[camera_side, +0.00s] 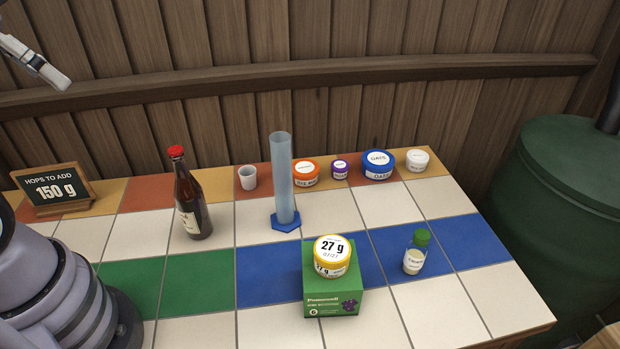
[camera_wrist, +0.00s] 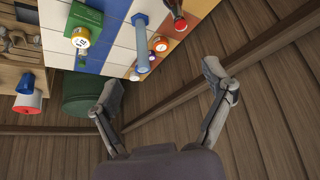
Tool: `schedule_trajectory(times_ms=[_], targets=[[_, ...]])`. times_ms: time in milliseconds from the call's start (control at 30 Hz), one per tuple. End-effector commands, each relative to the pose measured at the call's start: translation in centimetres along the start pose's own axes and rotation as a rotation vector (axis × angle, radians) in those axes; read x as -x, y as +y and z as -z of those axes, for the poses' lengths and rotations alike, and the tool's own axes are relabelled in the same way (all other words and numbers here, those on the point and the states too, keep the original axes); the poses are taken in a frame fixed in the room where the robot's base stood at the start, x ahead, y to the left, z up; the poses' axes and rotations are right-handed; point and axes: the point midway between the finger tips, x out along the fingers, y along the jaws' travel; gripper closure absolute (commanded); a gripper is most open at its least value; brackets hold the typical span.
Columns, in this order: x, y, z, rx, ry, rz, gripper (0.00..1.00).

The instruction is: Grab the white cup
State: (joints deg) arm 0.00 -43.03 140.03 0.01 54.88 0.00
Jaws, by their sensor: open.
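A small white cup (camera_side: 247,178) stands upright at the back of the tiled table in the side view, on an orange tile. It is between the red-capped brown bottle (camera_side: 190,200) and the tall blue cylinder (camera_side: 282,180). I cannot pick the cup out clearly in the wrist view. My gripper (camera_wrist: 161,86) is open and empty in the wrist view, its two fingers wide apart with wooden boards behind them. Part of it shows at the top left of the side view, high above the table and well away from the cup.
Lidded tubs, one orange-lidded (camera_side: 305,174) and one blue-lidded (camera_side: 379,164), line the back right. A yellow tub (camera_side: 332,257) sits on a green box (camera_side: 333,297) at the front. A green-capped vial (camera_side: 416,252) is right of it. A chalkboard sign (camera_side: 53,190) stands at the left.

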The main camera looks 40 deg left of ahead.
Motion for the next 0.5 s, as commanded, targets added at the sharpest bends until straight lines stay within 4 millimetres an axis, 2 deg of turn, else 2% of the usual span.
schedule_trajectory(times_ms=[100, 133, 367, 500], targets=[[3.0, 0.0, 1.7, 0.000, 0.008, 0.000, 0.19], [3.3, 0.1, 2.0, 0.021, -0.009, -0.007, 0.19], [0.9, 2.0, 5.7, 0.488, -0.274, -0.182, 0.19], [-0.9, 2.4, 9.8, 0.840, -0.458, -0.320, 0.19]])
